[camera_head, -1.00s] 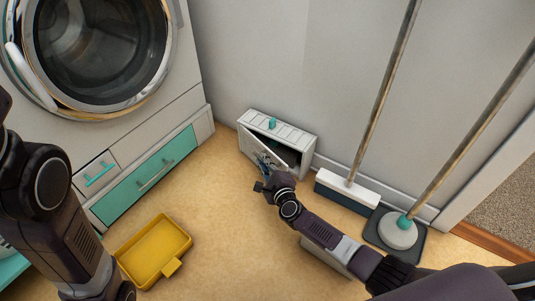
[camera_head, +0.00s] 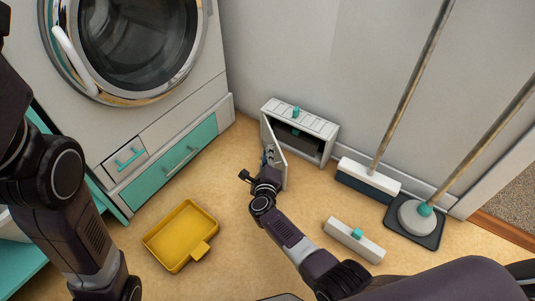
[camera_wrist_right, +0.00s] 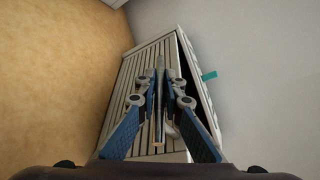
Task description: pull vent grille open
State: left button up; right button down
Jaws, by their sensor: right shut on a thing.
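The vent grille (camera_head: 278,158) is a white slatted door on the front of a low white box (camera_head: 305,121) against the wall. It stands swung well out from its left side, and the dark inside of the box shows. In the right wrist view the grille's slats (camera_wrist_right: 137,90) fill the middle. My right gripper (camera_head: 268,160) is at the outer face of the grille.
A yellow dustpan-like tray (camera_head: 181,236) lies on the floor left of my right arm. A white block with a teal knob (camera_head: 354,239) lies to its right. A broom (camera_head: 369,178) and a mop (camera_head: 417,215) stand by the wall. A washer (camera_head: 140,50) stands at left.

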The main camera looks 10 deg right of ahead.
jog(key=shift+f, duration=0.1)
jog(key=c, duration=2.1)
grip_release()
jog(key=shift+o, duration=0.3)
